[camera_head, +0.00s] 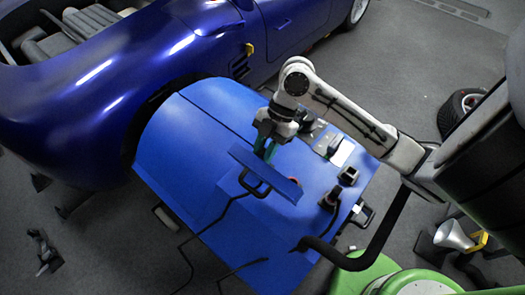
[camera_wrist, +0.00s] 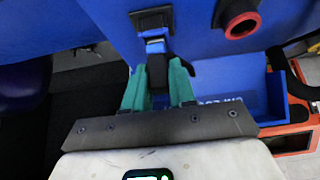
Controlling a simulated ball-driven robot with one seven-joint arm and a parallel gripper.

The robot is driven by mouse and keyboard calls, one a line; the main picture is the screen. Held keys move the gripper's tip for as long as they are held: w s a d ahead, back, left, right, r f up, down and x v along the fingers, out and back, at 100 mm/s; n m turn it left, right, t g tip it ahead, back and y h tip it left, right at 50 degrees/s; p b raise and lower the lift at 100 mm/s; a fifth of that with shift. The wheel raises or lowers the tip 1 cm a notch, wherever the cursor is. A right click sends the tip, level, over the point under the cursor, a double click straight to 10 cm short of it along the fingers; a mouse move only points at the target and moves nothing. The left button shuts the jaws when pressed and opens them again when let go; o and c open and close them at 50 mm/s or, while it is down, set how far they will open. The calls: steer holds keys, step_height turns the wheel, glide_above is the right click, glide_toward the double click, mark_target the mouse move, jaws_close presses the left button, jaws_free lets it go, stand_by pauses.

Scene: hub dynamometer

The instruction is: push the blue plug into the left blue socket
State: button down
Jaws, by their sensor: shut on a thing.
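In the wrist view my gripper (camera_wrist: 157,68) has its two green fingers shut on the black body of the blue plug (camera_wrist: 155,46). The plug's blue end points up the picture at a black-framed socket (camera_wrist: 151,18) in the blue panel. The blue end lies at the lower edge of that frame; I cannot tell whether it has entered or how deep. In the head view my gripper (camera_head: 265,147) is over the blue cabinet, at the raised sloping panel (camera_head: 262,172), and the plug is hidden there.
A red-ringed round socket (camera_wrist: 241,25) sits right of the black-framed one. A blue tray (camera_wrist: 235,88) lies to the lower right. On the blue cabinet (camera_head: 190,135) stand small black fittings (camera_head: 348,176) and a light plate (camera_head: 340,151). A blue car (camera_head: 215,40) stands behind.

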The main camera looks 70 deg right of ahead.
steer(key=shift+w+a+f, duration=0.1)
steer(key=shift+a+f, duration=0.25)
steer(key=shift+f, duration=0.3)
steer(key=shift+r, duration=0.1)
steer(key=shift+d+r+p, duration=0.25)
steer(key=shift+r+p, duration=0.1)
steer(key=shift+r, duration=0.2)
steer(key=shift+s+d+r+p, duration=0.25)
steer(key=shift+d+r+p, duration=0.05)
steer(key=shift+d+r, duration=0.1)
steer(key=shift+r+p, duration=0.5)
steer(key=shift+r, duration=0.2)
steer(key=shift+a, duration=0.1)
steer(key=shift+w, duration=0.15)
steer(key=shift+a+f, duration=0.1)
steer(key=shift+f+b, duration=0.35)
steer(key=shift+b, duration=0.1)
